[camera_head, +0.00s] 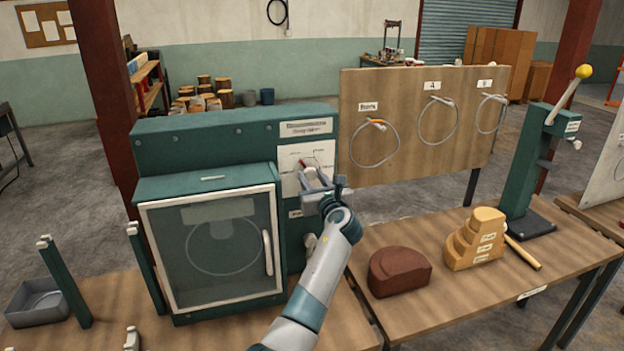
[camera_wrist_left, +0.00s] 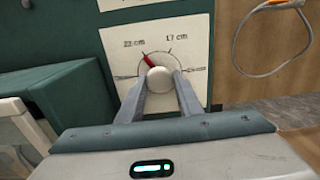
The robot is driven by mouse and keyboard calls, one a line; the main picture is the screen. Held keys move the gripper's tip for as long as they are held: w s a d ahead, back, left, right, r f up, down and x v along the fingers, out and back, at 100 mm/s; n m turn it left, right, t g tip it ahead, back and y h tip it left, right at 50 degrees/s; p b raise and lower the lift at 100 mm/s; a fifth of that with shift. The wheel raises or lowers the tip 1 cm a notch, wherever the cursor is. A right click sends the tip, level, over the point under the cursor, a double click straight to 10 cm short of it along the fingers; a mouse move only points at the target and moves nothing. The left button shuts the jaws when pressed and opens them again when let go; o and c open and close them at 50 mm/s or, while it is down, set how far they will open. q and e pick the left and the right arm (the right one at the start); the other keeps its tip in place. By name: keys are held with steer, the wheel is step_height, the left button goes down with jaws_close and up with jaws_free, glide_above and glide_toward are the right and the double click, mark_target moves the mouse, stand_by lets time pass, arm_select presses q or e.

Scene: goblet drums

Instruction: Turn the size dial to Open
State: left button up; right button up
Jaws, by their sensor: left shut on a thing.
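The size dial (camera_wrist_left: 160,80) is a round pale knob with a red pointer on a white plate (camera_wrist_left: 196,55), on the front of the green machine (camera_head: 220,131). In the left wrist view its pointer tilts up and left, toward the "22 cm" mark. "17 cm" is printed at upper right. Small marks at the far left and right of the plate are not readable. My left gripper (camera_head: 314,177) has a finger on each side of the knob and is shut on it; the wrist view shows the fingers (camera_wrist_left: 160,92) too. My right gripper is not in view.
A glass-doored cabinet (camera_head: 216,248) with a white handle stands left of my arm. A board (camera_head: 412,150) with hanging wire rings is behind at right. A brown block (camera_head: 399,271), a stepped wooden block (camera_head: 476,240) and a green lever stand (camera_head: 524,180) occupy the right table.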

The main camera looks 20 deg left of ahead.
arm_select(q)
steer(key=shift+n, duration=0.3)
steer(key=n+b, duration=0.2)
steer(key=shift+f+n, duration=0.1)
steer(key=shift+n, duration=0.2)
steer(key=n+b, duration=0.2)
steer(key=n, duration=0.1)
steer(key=shift+n, duration=0.3)
steer(key=n+b, duration=0.3)
steer(key=n, duration=0.1)
steer(key=shift+r+n+b, duration=0.2)
steer(key=shift+n+b, duration=0.2)
steer(key=shift+n, duration=0.1)
steer(key=shift+w, duration=0.1)
steer(key=o, duration=1)
steer(key=shift+o, duration=0.2)
